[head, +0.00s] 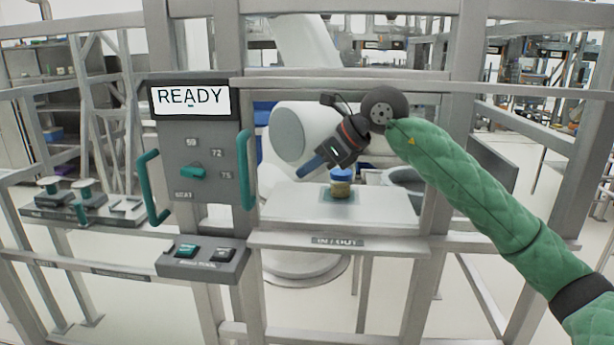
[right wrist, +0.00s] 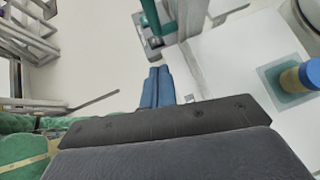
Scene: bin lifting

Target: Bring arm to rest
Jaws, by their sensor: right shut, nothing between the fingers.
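My right arm, in a green padded sleeve, comes in from the right in the head view. Its right gripper (head: 304,171) points down and to the left, above the left part of the white IN/OUT shelf (head: 385,207). The blue fingers also show in the right wrist view (right wrist: 157,72), side by side, shut and empty. A small jar with a blue lid (head: 341,183) stands upright on a teal pad on the shelf, to the right of the fingertips and apart from them. The jar (right wrist: 300,77) is cut by the right edge of the right wrist view. My left gripper is not in view.
A grey panel (head: 195,140) with a READY display, dial and teal handles stands left of the shelf. A button box (head: 203,262) sits below it. Grey frame posts (head: 447,140) and rails surround the opening. A side tray (head: 85,212) is at the left.

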